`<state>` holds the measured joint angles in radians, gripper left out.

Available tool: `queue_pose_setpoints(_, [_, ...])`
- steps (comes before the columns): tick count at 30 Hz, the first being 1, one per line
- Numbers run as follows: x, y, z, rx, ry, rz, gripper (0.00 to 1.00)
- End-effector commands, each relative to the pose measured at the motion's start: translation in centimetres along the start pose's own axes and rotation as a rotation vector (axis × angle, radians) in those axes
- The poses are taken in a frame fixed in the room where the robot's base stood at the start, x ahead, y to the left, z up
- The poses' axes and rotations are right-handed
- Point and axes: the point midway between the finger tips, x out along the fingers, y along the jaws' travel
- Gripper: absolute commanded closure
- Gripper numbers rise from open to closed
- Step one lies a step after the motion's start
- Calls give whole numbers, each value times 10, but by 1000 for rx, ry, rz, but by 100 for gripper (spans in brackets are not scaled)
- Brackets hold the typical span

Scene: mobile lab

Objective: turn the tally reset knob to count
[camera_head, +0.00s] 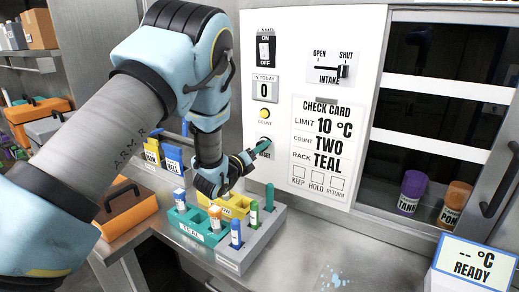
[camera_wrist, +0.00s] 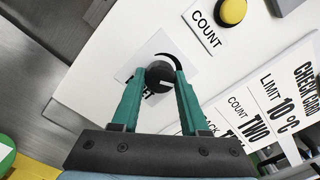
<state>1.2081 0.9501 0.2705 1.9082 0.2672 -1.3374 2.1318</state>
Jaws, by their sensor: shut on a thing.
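The tally reset knob (camera_wrist: 158,76) is a small dark round knob on a white plate in the wrist view. A pale mark shows on its face, and a black arc runs beside it. My gripper (camera_wrist: 160,82) has its two teal fingers on either side of the knob, shut on it. The RESET label is partly hidden by the fingers. In the head view my gripper (camera_head: 256,152) reaches to the white panel (camera_head: 272,190), below the yellow COUNT button (camera_head: 264,115). The knob is mostly hidden there. The IN TODAY display (camera_head: 264,88) reads 0.
A check card (camera_head: 322,145) and an intake slider (camera_head: 341,71) are right of the knob. An on/off switch (camera_head: 265,48) is above. A READY sign (camera_head: 472,263) stands at front right.

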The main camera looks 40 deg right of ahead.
Motion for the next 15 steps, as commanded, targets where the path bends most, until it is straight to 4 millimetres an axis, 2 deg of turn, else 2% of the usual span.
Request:
queue_pose_setpoints(1, [0, 0, 0, 0, 0, 0, 83])
queue_pose_setpoints(6, [0, 0, 0, 0, 0, 0, 100])
queue_pose_setpoints(15, [0, 1, -1, -15, -1, 0, 100])
